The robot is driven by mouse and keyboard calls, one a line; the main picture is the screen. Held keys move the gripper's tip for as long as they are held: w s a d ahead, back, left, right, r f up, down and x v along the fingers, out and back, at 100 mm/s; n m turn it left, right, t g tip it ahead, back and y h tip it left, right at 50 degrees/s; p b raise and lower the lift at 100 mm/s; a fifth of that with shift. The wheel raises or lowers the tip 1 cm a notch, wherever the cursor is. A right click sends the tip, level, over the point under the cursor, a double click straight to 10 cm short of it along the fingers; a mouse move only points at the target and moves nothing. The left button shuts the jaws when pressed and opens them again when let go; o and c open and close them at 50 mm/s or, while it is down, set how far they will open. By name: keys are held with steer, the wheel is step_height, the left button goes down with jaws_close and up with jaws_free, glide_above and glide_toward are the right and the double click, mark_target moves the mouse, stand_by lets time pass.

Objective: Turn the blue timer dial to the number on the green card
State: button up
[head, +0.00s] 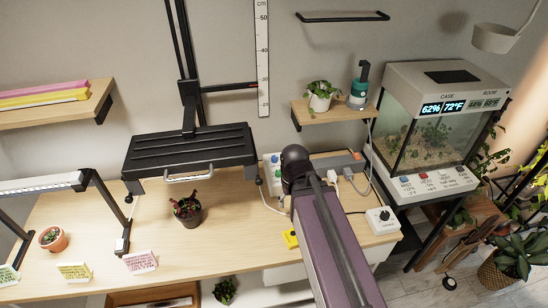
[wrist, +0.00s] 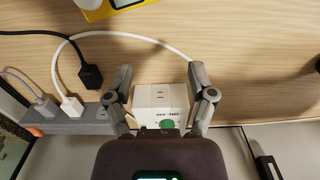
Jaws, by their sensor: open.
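My gripper (wrist: 160,76) is open in the wrist view, with a finger on each side of a white plug-in box (wrist: 160,97). The box has a socket slot and a green round part at its lower edge; I cannot tell whether the fingers touch it. In the head view, white units (head: 272,173) with small blue and green round parts stand left of my arm, partly hidden by it. I cannot read the blue dial's setting. The green card (head: 8,275) is at the far left, cut by the picture edge, its writing unreadable. My gripper is hidden there behind my arm.
A grey power strip (wrist: 62,122) with plugs and cables lies beside the box. A yellow device (head: 290,239) lies in front. Another white dial unit (head: 383,219) is at right. A yellow card (head: 75,272), a pink card (head: 141,262) and a potted plant (head: 187,210) stand left.

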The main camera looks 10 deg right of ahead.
steer(key=w+r+m+p, duration=0.4)
steer(key=w+r+p, duration=0.2)
steer(key=w, duration=0.4)
steer(key=w+r+m+p, duration=0.4)
steer(key=w+r+p, duration=0.2)
steer(key=w, duration=0.4)
steer(key=m, duration=0.3)
glide_above(274, 157)
steer(key=shift+w+a+f+b, duration=0.15)
steer(key=shift+w+f+b, duration=0.15)
steer(key=shift+f+b, duration=0.15)
steer(key=shift+g, duration=0.3)
steer(key=shift+f, duration=0.15)
steer(key=f+b, duration=1.3)
steer(key=shift+s+d+f+b, duration=0.2)
steer(key=shift+s+f+b, duration=0.1)
steer(key=shift+b, duration=0.1)
steer(key=shift+r, duration=0.1)
jaws_close()
